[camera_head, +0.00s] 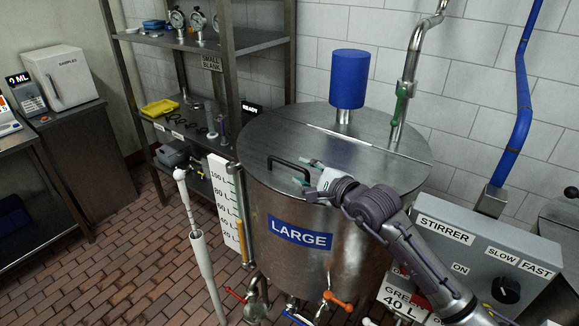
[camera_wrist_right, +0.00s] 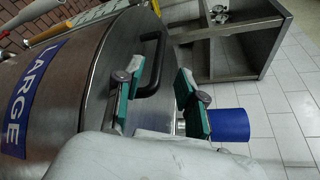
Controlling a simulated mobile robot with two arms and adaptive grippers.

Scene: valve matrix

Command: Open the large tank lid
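The large tank (camera_head: 262,208) is a steel drum with a blue LARGE label. Its round metal lid (camera_head: 375,160) lies flat and closed on top. A black bar handle (camera_head: 289,166) stands on the lid's front left part; it also shows in the right wrist view (camera_wrist_right: 153,64). My right gripper (camera_head: 307,173) is just right of the handle, low over the lid. In the right wrist view its two green-padded fingers (camera_wrist_right: 158,98) are apart, with the handle showing between and beyond them. I cannot tell whether they touch it. My left gripper is not in view.
A blue cylinder (camera_head: 350,78) stands on the lid's back part, and a steel pipe with a green valve handle (camera_head: 402,92) rises beside it. A metal shelf (camera_head: 215,45) is behind left. The stirrer control box (camera_head: 482,262) is at right. A white upright tube (camera_head: 206,270) stands at front left.

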